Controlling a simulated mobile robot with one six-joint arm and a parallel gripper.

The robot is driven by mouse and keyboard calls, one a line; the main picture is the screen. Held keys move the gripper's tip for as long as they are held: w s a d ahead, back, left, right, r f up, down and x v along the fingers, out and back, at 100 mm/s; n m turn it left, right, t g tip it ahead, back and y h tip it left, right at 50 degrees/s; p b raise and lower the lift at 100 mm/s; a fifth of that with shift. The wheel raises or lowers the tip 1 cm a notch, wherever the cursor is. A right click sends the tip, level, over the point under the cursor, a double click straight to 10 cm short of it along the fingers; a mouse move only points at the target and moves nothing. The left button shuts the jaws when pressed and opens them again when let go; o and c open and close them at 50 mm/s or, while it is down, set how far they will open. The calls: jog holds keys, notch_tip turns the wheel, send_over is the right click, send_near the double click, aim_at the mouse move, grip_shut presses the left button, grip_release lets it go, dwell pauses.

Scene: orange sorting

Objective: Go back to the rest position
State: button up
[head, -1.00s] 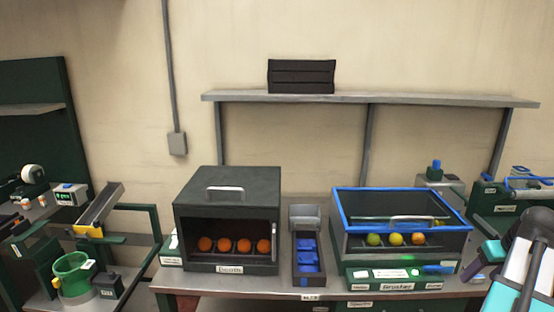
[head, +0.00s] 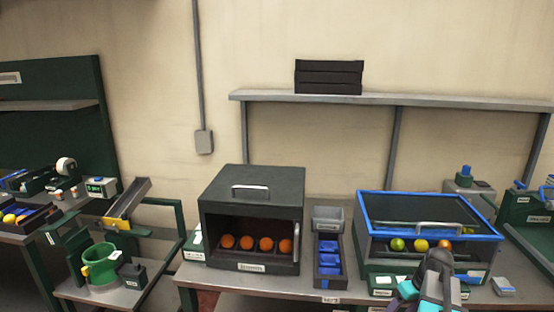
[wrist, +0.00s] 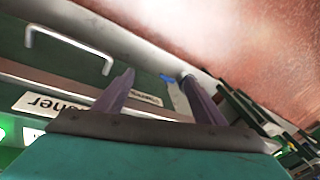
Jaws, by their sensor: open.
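My gripper (wrist: 158,95) shows in the wrist view with its two fingers apart and nothing between them. Behind the fingers are a green panel with a metal handle (wrist: 70,45) and a white label (wrist: 40,103). In the head view my arm's end (head: 432,285) is at the lower right, in front of the blue-rimmed glass-topped box (head: 480,235). It covers part of that box's front. The fingertips cannot be made out there.
A dark booth (head: 250,183) holds several oranges (head: 247,243). A narrow bin with blue pieces (head: 328,255) stands beside it. Coloured fruit (head: 421,245) lies in the blue-rimmed box. A green bucket (head: 100,270) and a chute (head: 125,200) stand left. A shelf (head: 400,100) hangs above.

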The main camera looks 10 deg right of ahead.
jog(key=s+a+f+n+g, duration=0.1)
jog(key=s+a+f+g, duration=0.15)
jog(key=a+f, duration=0.85)
jog(key=s+a+f+n+g, duration=0.2)
jog(key=s+a+f, duration=0.1)
jog(key=a+f, duration=0.8)
jog(key=s+a+f+m+g+h, duration=0.1)
jog(key=s+a+f+m, duration=0.1)
jog(key=s+a+f, duration=0.4)
jog(key=s+a+f+m+g+h, duration=0.1)
jog(key=s+a+f, duration=0.4)
jog(key=s, duration=0.8)
jog(key=shift+a+f+m+g+h, duration=0.3)
jog(key=shift+a+f+m+g, duration=0.05)
jog(key=shift+f+m+g, duration=0.1)
